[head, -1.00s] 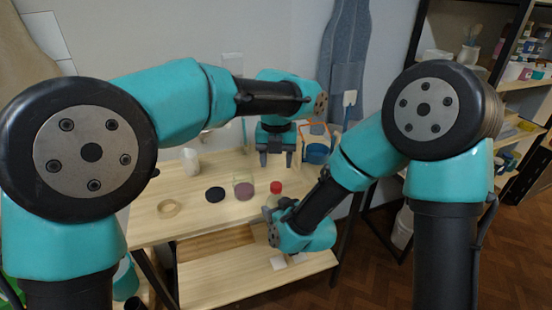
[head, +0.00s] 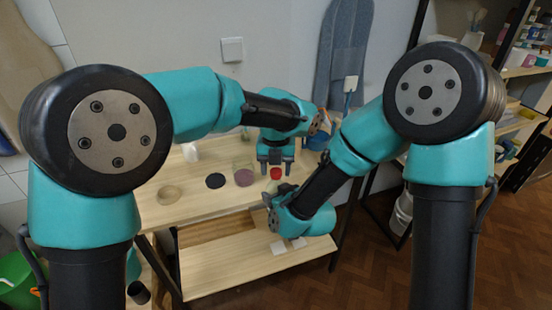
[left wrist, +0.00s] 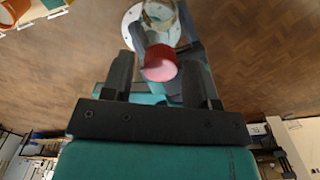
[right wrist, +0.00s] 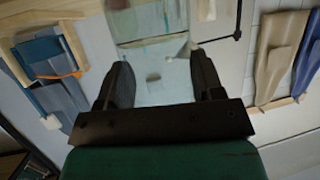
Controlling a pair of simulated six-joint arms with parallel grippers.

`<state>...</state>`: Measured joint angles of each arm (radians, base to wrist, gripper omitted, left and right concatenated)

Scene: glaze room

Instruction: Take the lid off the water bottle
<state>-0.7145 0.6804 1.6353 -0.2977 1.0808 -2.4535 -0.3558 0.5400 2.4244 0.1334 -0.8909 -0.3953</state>
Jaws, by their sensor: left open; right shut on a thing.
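The water bottle's red lid (head: 276,173) shows in the head view right under my left gripper (head: 276,168). In the left wrist view the red lid (left wrist: 160,64) sits between the open fingers of my left gripper (left wrist: 160,58), with a gap on either side. My right gripper (head: 268,201) is low at the table's front edge, shut on the bottle below the lid. The clear bottle body is hard to make out and mostly hidden by the grippers. In the right wrist view the fingers of my right gripper (right wrist: 161,75) stand well apart.
On the wooden table (head: 205,207) left of the bottle are a jar with purple contents (head: 244,178), a black disc (head: 215,181), a tan ring (head: 169,195) and a white container (head: 190,152). A blue cup (head: 317,141) is behind at right. A lower shelf (head: 235,272) is under the tabletop.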

